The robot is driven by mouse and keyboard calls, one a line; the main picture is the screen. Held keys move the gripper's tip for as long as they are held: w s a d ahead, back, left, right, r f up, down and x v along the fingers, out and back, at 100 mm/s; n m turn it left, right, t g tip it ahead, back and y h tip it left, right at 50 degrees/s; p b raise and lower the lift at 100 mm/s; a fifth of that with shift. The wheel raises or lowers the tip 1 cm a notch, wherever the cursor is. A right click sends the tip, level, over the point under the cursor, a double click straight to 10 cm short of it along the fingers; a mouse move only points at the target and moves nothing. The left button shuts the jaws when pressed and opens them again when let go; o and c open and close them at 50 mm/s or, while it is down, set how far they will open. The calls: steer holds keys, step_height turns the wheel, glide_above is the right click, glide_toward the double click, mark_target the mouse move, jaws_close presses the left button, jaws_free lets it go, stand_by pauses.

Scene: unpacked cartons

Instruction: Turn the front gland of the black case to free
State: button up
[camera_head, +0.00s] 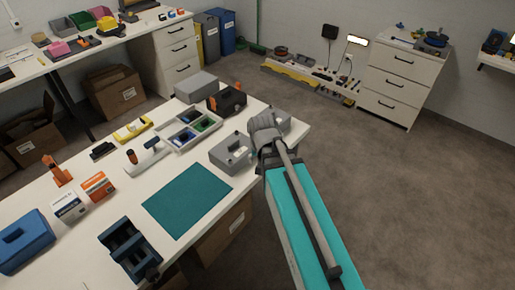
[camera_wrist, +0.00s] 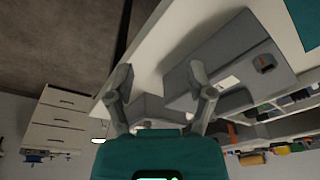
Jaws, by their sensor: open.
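The black case (camera_head: 232,101), with orange parts, stands at the back right of the workbench in the head view. In the wrist view only a dark shape with a small orange patch (camera_wrist: 232,128) shows beyond the fingers, and I cannot tell if it is this case. I cannot make out the front gland. My gripper (camera_wrist: 160,70) is open, its two grey fingers spread with nothing between them. In the head view my arm's end is over the right end of the bench, in front of the case, and hides the fingers.
A grey box (camera_head: 230,154) with a dark knob stands left of my wrist; a similar large box shows beside the right finger (camera_wrist: 228,50). Another grey box (camera_head: 283,121) is partly behind my wrist. A divided tray (camera_head: 170,141) and teal mat (camera_head: 188,200) lie left. Floor right is clear.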

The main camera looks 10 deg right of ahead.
steer(key=s+f+n+g+b, duration=0.2)
steer(key=s+f+b, duration=0.4)
steer(key=f+b, duration=0.4)
steer(key=shift+s+f+n, duration=0.2)
steer(key=shift+f+n, duration=0.05)
steer(key=shift+n, duration=0.25)
